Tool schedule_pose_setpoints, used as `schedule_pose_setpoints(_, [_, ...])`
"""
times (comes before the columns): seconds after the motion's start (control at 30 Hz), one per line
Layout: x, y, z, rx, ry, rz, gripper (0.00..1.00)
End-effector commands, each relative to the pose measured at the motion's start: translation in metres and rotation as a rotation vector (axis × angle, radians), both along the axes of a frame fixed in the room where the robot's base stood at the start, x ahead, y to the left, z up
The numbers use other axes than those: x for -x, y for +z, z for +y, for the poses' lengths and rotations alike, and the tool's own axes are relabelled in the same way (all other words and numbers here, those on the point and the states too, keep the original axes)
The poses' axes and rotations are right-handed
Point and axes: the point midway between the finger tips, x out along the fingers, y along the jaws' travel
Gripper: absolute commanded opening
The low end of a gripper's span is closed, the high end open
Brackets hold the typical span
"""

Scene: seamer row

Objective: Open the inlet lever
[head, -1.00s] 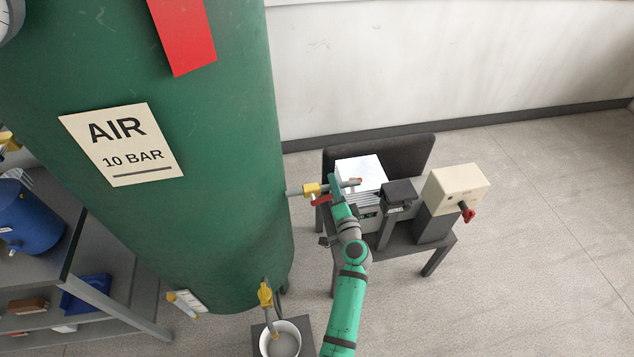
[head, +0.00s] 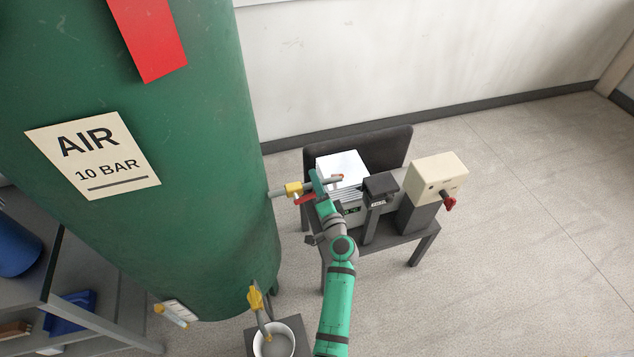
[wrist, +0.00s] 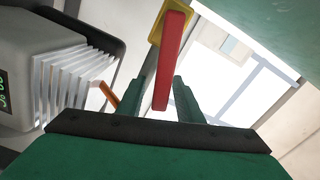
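The inlet lever (wrist: 169,62) is a red bar on a yellow valve body (head: 293,189), on a grey pipe from the side of the green tank (head: 190,220). In the head view the red lever (head: 305,198) shows just left of my gripper (head: 318,190). In the wrist view my gripper (wrist: 163,95) has its two green fingers apart. The lever's lower end hangs between them, with gaps visible on both sides. The lever points roughly along the fingers.
A white bucket (head: 273,338) stands below a yellow drain valve (head: 255,300). Open floor lies to the right.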

Motion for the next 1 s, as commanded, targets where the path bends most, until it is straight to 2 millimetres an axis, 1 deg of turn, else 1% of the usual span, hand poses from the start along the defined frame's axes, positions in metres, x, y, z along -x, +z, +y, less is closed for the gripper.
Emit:
schedule_pose_setpoints(0.17, [0.011,-0.001,-0.003,0.0,-0.001,0.001,0.33])
schedule_pose_setpoints(0.27, [0.026,-0.001,-0.007,0.001,-0.002,0.001,0.33])
schedule_pose_setpoints(0.5, [0.07,-0.001,-0.018,0.0,-0.001,0.001,0.33])
schedule_pose_setpoints(0.7, [0.095,-0.001,-0.025,0.0,-0.001,0.001,0.33])
schedule_pose_setpoints(0.83, [0.103,0.0,-0.027,-0.001,-0.001,0.0,0.33])
schedule_pose_setpoints(1.0, [0.105,0.0,-0.027,0.0,-0.001,0.0,0.33])
